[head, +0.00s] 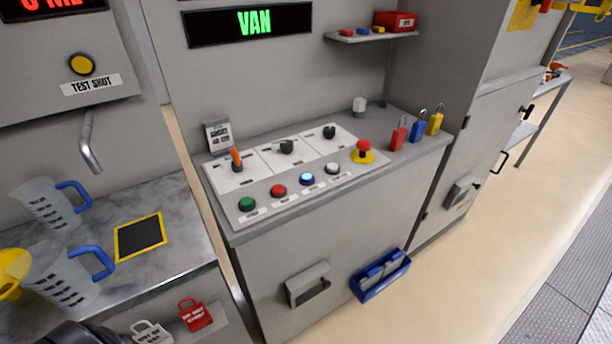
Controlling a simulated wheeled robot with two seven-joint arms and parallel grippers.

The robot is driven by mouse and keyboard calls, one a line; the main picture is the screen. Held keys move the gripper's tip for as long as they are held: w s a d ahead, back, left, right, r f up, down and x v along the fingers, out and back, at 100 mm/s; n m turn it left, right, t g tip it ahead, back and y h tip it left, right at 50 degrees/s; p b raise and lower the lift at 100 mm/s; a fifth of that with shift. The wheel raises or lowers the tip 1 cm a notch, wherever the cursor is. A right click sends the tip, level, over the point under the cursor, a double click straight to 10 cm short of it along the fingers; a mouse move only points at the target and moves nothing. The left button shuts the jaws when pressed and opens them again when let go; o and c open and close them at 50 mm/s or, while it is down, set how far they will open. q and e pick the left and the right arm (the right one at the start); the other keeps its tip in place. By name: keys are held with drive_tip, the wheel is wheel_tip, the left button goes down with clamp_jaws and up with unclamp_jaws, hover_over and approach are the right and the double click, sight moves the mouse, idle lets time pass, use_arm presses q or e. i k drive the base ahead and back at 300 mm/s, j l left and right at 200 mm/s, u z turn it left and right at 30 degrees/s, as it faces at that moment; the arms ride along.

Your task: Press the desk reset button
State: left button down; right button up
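The control desk (345,188) carries a row of push buttons along its front. From left to right they are a green button (247,203), a red button (278,190), a blue button (307,178) that looks lit, and a white button (333,167). A red mushroom button (363,150) on a yellow base stands at the right end. The small labels are too blurred to read, so I cannot tell which button is marked reset. No gripper fingers show in the head view, and nothing covers the buttons.
Behind the buttons are an orange-handled switch (236,160) and two dark knobs. Red, blue and yellow padlocks (417,128) stand at the desk's right end. Clear jugs (62,275) with blue handles stand on the left metal counter (185,232). A blue bin (380,277) hangs on the desk front.

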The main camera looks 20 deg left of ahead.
sight(306, 178)
drive_tip(key=i+l+u, duration=0.2)
drive_tip(key=l, duration=0.45)
drive_tip(key=i+l+u, duration=0.2)
drive_tip(key=l, duration=0.45)
drive_tip(key=l+u, duration=0.2)
drive_tip(key=l, duration=0.45)
